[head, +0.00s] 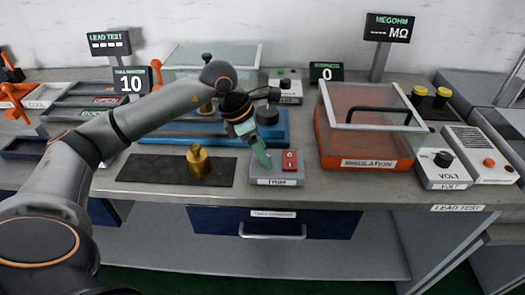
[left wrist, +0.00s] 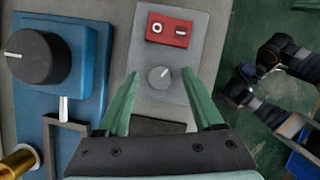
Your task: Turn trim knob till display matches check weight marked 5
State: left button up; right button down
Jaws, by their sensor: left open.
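The trim box (head: 275,180) is a grey box labelled TRIM with a red switch (head: 289,160) on top. In the left wrist view its small grey trim knob (left wrist: 160,77) shows a white pointer line. My left gripper (head: 262,160) is over the box in the head view, hiding the knob. In the left wrist view its green fingers (left wrist: 162,88) are open on either side of the knob, and I cannot tell whether they touch it. A brass weight (head: 198,163) stands on a dark mat (head: 150,172); no mark on it is legible. One display (head: 131,82) reads 10.
Another display (head: 327,72) reads 0. An orange INSULATION box (head: 365,155) stands right of the trim box. A blue unit (head: 270,130) with a big black knob (left wrist: 38,57) is close behind. A drawer handle (head: 270,235) juts below the bench edge.

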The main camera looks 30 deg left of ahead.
pick_arm(q)
grip_shut()
dwell(0.6)
